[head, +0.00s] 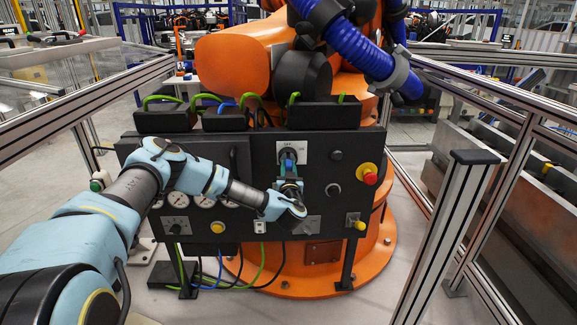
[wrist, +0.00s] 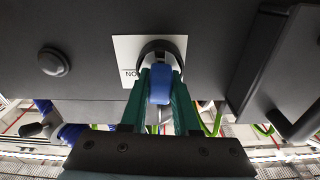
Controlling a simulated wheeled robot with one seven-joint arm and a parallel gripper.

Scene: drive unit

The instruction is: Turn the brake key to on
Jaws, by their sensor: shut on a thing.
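The brake key is a blue-headed key (wrist: 161,84) in a dark round switch on a white label plate (wrist: 123,47). In the wrist view the plate appears turned over, with the letters ON readable at its lower left. My gripper (wrist: 160,96) has its two teal fingers on either side of the key head and is shut on it. In the head view the plate (head: 300,147) is at the upper middle of the black control panel, and my gripper (head: 289,169) reaches up to the switch from below. The fingers partly hide the switch, so the key's exact angle is hard to tell.
The black panel (head: 262,180) also carries a red knob on a yellow base (head: 370,175), a yellow button (head: 217,227), gauges and several other knobs. The orange robot arm (head: 235,70) stands behind it. Metal fence rails (head: 460,215) stand on the right.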

